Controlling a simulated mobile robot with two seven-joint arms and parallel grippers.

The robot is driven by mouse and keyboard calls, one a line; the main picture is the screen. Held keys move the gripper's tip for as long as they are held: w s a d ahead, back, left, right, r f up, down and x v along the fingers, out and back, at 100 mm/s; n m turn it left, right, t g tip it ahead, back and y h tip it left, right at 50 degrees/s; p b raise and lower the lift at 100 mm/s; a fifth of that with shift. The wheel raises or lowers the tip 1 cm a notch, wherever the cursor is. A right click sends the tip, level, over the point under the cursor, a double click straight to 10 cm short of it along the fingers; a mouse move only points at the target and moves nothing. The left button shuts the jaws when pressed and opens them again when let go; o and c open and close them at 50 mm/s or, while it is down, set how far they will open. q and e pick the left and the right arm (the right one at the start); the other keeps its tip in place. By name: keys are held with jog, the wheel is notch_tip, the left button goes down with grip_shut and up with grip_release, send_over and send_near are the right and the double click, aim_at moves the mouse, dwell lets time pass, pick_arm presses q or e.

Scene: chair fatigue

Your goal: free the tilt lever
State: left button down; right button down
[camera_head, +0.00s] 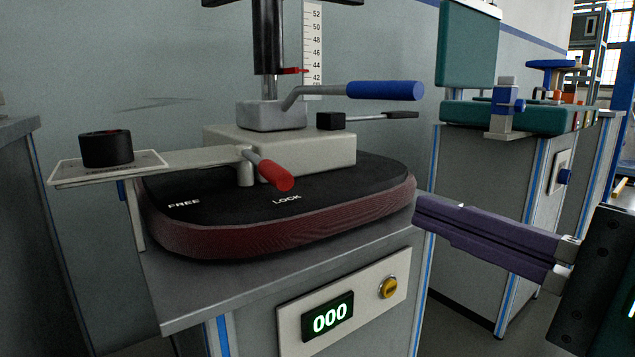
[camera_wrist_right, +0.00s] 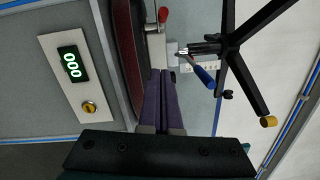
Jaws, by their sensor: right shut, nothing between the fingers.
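The lever with the red grip (camera_head: 276,176) sticks out from the pale mechanism box (camera_head: 305,148) over the dark seat pad (camera_head: 230,215). Its grip ends just above the LOCK lettering (camera_head: 287,200); the FREE lettering (camera_head: 184,204) is farther left. The red grip also shows at the top of the right wrist view (camera_wrist_right: 163,14). A lever with a blue grip (camera_head: 385,90) stands higher on the mechanism. My right gripper (camera_head: 416,212) has purple fingers closed together and empty, at the right of the pad and apart from the red grip. My left gripper is not in view.
A black cylinder (camera_head: 106,148) sits on a plate at the left. The bench front carries a panel with a 000 display (camera_head: 330,317) and a yellow knob (camera_head: 388,288). A teal chair (camera_head: 520,115) stands on another cabinet behind.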

aim_at(259, 164)
jog(key=w+a+r+p, duration=0.1)
jog(key=w+a+p, duration=0.3)
jog(key=a, duration=0.5)
jog(key=shift+w+a+r, duration=0.15)
jog(key=shift+w+a, duration=0.2)
jog(key=shift+w, duration=0.4)
